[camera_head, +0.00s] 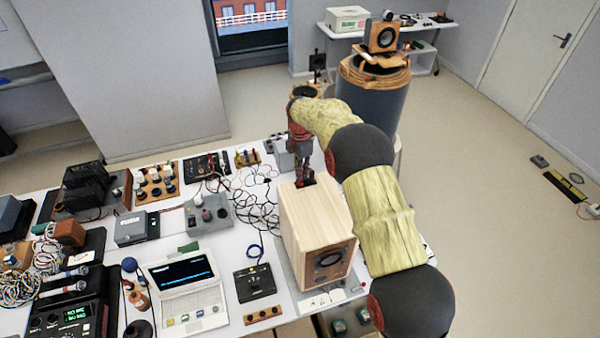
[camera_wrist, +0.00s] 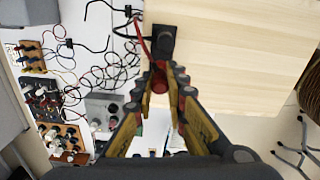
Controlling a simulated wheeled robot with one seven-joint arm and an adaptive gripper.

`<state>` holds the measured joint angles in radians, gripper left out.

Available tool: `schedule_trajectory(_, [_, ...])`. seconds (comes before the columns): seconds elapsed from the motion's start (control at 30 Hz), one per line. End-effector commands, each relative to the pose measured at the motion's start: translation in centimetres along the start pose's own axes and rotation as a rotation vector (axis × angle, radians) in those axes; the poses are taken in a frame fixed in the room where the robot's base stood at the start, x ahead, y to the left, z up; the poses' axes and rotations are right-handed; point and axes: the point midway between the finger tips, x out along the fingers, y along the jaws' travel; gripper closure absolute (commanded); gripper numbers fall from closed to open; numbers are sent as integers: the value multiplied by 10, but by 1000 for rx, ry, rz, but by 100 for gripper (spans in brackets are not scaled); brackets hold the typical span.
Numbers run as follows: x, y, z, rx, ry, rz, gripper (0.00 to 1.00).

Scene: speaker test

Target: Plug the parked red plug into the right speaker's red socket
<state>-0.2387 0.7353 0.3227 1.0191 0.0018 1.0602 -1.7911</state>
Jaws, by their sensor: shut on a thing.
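A pale wooden speaker (camera_head: 312,222) stands on the white table, its dark driver facing front. A small black terminal block (camera_wrist: 163,42) sits near the edge of its top; it also shows in the head view (camera_head: 305,181). My gripper (camera_head: 306,176) reaches down over that block. In the wrist view my gripper (camera_wrist: 165,78) has its fingertips together on a red plug (camera_wrist: 160,70), right beside the block. A red lead (camera_wrist: 142,38) runs past the block's left side. The fingers hide most of the plug and the sockets, so I cannot tell whether the plug is seated.
Tangled cables (camera_head: 255,195) lie left of the speaker. A laptop (camera_head: 187,285), a black box (camera_head: 254,282) and several devices crowd the table. Another speaker (camera_head: 382,36) stands on a dark drum (camera_head: 372,95) behind. The floor (camera_head: 490,200) at right is mostly clear.

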Motion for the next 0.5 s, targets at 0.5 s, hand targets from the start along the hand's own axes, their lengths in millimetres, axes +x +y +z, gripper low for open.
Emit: schedule_trajectory(0.5, [4,0,0,0,0,0,100])
